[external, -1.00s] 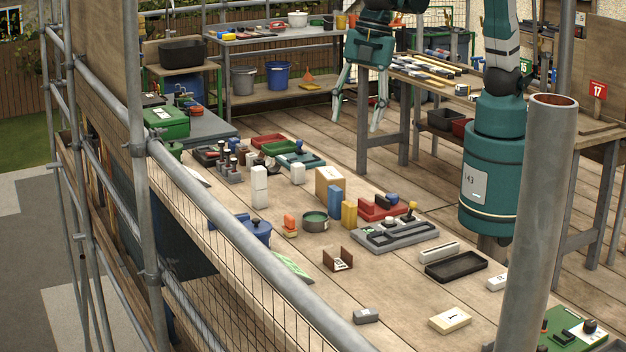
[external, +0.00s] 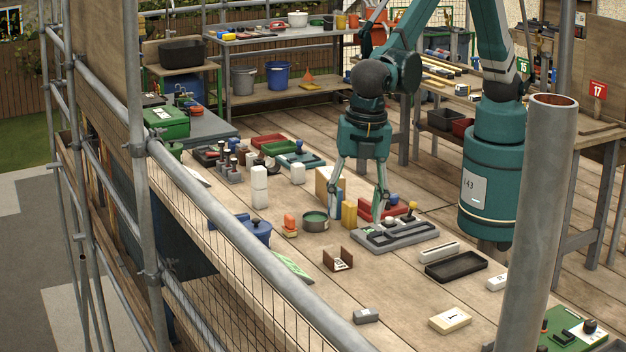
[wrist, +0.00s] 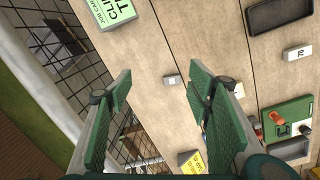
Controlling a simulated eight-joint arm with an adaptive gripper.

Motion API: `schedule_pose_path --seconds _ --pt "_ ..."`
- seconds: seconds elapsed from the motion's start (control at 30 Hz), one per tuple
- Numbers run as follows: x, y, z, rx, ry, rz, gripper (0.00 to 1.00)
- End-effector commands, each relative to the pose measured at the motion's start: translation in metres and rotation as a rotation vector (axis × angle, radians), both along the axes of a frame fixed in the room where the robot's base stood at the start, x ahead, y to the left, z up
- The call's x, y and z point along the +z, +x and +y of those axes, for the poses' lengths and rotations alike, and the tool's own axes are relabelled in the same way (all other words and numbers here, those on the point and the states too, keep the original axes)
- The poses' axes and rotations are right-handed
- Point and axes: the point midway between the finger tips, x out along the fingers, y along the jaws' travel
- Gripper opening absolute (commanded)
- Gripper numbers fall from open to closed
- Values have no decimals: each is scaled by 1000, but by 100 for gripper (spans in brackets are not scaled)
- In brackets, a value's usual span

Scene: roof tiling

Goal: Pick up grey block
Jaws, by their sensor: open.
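A small grey block (external: 366,316) lies on the wooden bench near its front in the external view. In the wrist view the small pale grey block (wrist: 171,81) shows between my fingers, down on the boards. My gripper (external: 357,216) points downward with its two fingers spread apart and nothing between them. In the external view it is farther back than the block, above the area of the grey tray and the yellow block. The green finger pads of my gripper (wrist: 160,78) also show wide apart in the wrist view.
A small brown holder (external: 338,259), a black tray (external: 456,266) and a grey tray (external: 395,236) stand behind. Scaffold rail (external: 260,255) and mesh run along the left edge. Boards around the grey block are bare.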

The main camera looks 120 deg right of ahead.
Motion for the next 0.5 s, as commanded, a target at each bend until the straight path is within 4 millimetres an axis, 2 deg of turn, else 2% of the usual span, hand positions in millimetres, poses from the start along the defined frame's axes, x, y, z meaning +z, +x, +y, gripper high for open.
schedule_pose_path --seconds 0.1,0.5 --pt "-27 7 20 41 -13 20 51" --pt "-109 18 77 165 -57 87 51"
